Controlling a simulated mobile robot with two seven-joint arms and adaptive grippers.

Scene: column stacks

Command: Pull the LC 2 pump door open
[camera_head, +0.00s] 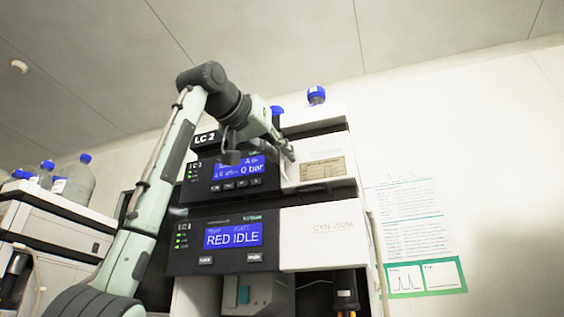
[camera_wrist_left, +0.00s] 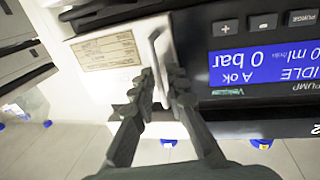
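The LC 2 pump (camera_head: 222,187) has a dark front with a blue display reading 0 bar. Its white door (camera_head: 325,148) with a beige label sits to the right of the display and looks closed. In the left wrist view the door (camera_wrist_left: 95,82) is left of the display, with a slim pale handle (camera_wrist_left: 156,46) near its edge. My left gripper (camera_head: 288,151) is at the door's display-side edge. In the left wrist view its two fingers (camera_wrist_left: 162,75) are close together on either side of the handle and seem to grip it. My right gripper is not in view.
The LC 1 unit (camera_head: 220,213), with a RED IDLE display and a white door (camera_head: 318,236), sits below. Blue-capped bottles (camera_head: 316,95) stand on top. Another bench with bottles (camera_head: 78,178) is at the left. Papers (camera_head: 412,222) hang on the right wall.

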